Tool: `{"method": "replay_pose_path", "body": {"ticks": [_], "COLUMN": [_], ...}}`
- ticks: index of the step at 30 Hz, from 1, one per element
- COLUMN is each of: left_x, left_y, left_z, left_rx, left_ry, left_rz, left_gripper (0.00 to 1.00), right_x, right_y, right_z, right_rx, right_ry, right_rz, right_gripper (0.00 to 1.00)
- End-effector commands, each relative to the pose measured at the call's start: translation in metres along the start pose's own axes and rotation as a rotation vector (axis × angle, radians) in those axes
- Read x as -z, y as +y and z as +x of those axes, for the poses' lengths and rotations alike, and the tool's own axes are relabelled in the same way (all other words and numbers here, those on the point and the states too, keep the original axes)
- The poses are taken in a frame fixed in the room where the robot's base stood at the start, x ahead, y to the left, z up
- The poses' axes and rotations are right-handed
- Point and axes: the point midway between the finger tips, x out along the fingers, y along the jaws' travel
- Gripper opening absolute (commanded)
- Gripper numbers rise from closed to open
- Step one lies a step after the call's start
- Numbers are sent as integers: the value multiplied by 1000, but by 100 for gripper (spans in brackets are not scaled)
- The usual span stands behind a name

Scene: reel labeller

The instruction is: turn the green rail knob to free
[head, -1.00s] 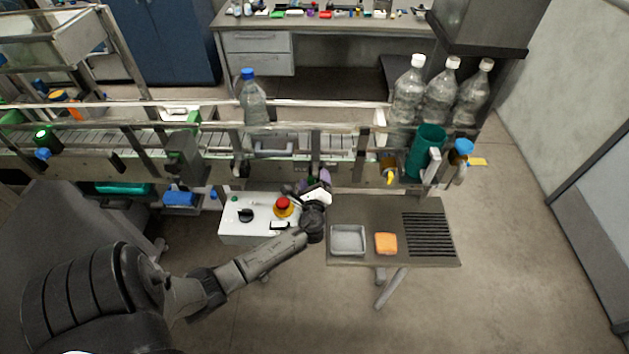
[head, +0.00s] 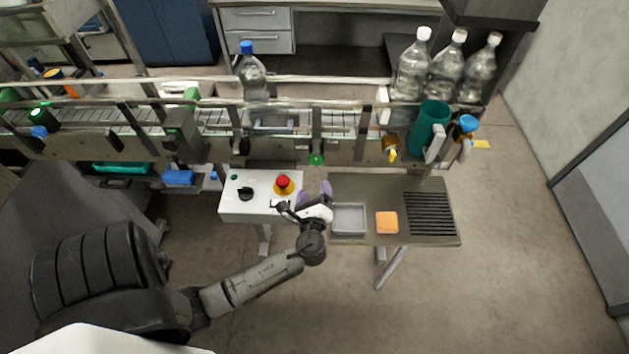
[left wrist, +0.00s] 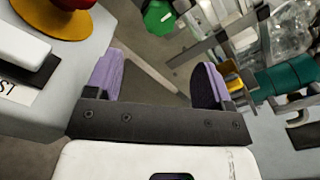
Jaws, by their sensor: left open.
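The green rail knob (head: 316,159) sits on the front side of the conveyor, below its rail, near the middle of the head view. In the left wrist view the green knob (left wrist: 158,17) shows at the top, beyond the fingertips and apart from them. My left gripper (head: 314,190) is in front of and below the knob, between the control box and the small side table. Its purple fingers (left wrist: 160,82) are spread with nothing between them. My right gripper is not in view.
The white control box (head: 240,208) with a red stop button (head: 283,181) is close on the left of the gripper. The side table (head: 385,190) with a grey tray (head: 349,219) and an orange sponge (head: 387,222) is on the right. Bottles (head: 413,66) stand behind.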

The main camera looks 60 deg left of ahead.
Motion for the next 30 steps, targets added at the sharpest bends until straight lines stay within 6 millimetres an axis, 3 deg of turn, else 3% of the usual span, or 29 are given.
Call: {"method": "replay_pose_path", "body": {"ticks": [8, 30], "left_x": [0, 0], "left_y": [0, 0], "left_z": [-15, -15], "left_rx": [-1, -1], "left_ry": [-1, 0], "left_rz": [0, 1], "left_gripper": [75, 75], "right_x": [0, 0], "right_y": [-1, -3], "right_z": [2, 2], "right_rx": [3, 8], "right_ry": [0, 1], "right_rz": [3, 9], "right_gripper": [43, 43]}}
